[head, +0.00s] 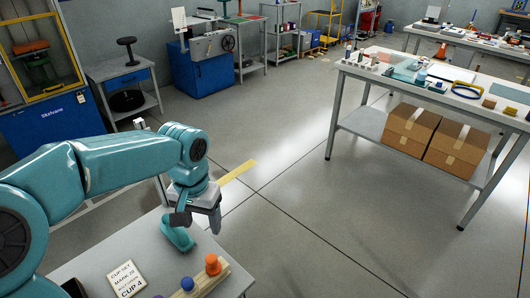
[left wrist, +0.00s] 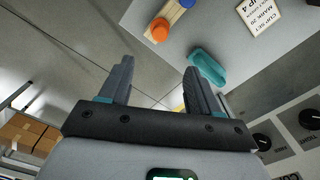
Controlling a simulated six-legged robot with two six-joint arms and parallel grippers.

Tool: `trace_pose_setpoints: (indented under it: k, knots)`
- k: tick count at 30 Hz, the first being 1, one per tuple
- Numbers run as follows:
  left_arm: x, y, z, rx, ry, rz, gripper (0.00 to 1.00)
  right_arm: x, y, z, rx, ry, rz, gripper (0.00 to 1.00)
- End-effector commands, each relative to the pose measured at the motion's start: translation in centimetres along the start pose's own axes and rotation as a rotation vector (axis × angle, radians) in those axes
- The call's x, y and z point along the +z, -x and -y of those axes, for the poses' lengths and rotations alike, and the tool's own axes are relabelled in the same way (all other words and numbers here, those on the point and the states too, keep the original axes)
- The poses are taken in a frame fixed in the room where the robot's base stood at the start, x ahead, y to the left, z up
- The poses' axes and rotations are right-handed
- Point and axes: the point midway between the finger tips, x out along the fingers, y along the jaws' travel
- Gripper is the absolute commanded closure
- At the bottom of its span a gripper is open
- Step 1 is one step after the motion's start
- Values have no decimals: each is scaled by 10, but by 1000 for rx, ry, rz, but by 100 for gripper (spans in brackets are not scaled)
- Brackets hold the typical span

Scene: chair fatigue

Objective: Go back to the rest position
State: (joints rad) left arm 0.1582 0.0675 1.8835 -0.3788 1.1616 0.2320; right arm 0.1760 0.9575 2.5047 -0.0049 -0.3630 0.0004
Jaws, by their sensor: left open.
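My left gripper (head: 198,222) hangs over the far edge of the near grey table (head: 95,250) in the head view, pointing down. In the left wrist view its two fingers (left wrist: 152,82) are spread apart with nothing between them. A teal curved object (head: 177,236) lies on the table just beside the gripper; it also shows in the left wrist view (left wrist: 207,67), apart from the fingers. My right gripper is in neither view.
A wooden strip with an orange knob (head: 213,264) and a blue knob (head: 187,283) lies at the table's front. A "CUP 4" card (head: 126,279) lies left of it. A workbench (head: 400,75) with cardboard boxes (head: 408,130) stands right. Open floor lies between.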

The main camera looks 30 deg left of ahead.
Motion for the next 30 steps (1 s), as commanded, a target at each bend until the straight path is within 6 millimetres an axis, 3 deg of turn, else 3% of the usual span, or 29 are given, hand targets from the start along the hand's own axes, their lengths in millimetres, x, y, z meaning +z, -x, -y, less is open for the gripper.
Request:
trace_pose_setpoints:
  k: [5, 8, 11, 14, 15, 18, 21, 25, 30]
  knots:
    - [-2, -9, -5, 10, -11, 5, 38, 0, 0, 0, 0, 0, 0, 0]
    - [-7, -45, -28, 54, -52, 16, 38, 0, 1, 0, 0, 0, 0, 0]
    - [-6, -107, -68, 139, -105, 31, 38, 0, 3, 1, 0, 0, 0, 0]
    - [15, -178, -112, 236, -133, 46, 38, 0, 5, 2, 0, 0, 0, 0]
    - [28, -204, -128, 270, -134, 50, 38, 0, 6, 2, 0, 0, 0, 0]
    - [68, -258, -158, 330, -117, 55, 38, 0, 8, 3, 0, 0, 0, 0]
    - [104, -291, -172, 351, -92, 52, 38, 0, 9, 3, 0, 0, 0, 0]
    - [135, -312, -177, 350, -71, 44, 38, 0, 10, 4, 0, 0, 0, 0]
    - [145, -318, -178, 345, -63, 32, 38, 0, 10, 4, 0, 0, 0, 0]
